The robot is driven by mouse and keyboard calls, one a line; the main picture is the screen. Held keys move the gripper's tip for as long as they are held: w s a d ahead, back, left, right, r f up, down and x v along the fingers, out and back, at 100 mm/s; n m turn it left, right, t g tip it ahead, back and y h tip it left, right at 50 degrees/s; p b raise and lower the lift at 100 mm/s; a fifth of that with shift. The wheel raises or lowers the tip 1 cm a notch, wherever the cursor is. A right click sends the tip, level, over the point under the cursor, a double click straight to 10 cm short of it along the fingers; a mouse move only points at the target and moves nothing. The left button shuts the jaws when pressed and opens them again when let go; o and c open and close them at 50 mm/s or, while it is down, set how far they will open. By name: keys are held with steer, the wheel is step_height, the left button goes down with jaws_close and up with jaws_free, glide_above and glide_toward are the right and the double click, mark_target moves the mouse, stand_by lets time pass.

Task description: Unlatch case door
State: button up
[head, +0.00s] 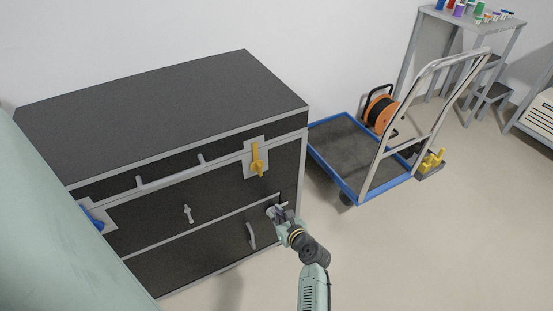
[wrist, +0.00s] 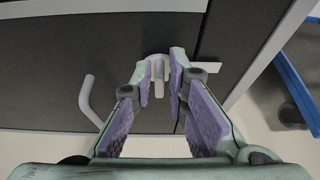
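The black case (head: 170,100) with grey trim stands against the wall. Its lower front door (head: 190,262) looks closed and has a grey bar handle (head: 251,235), which also shows in the wrist view (wrist: 88,100). A small pale grey latch (wrist: 158,78) sits at the door's edge, right of the handle, with a flat strip reaching to the right. My gripper (head: 277,211) is at the latch, and in the wrist view its purple-padded fingers (wrist: 160,70) are open, one on each side of it. I cannot tell whether either finger touches it. In the head view my gripper largely hides the latch.
The case also carries a yellow latch (head: 257,160), a blue latch (head: 92,218) and a grey T-shaped handle (head: 188,214). A blue-edged trolley (head: 340,160) with an orange cable reel (head: 381,114) stands to the right. The floor in front is clear.

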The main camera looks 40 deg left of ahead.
jaws_close()
stand_by(0.4)
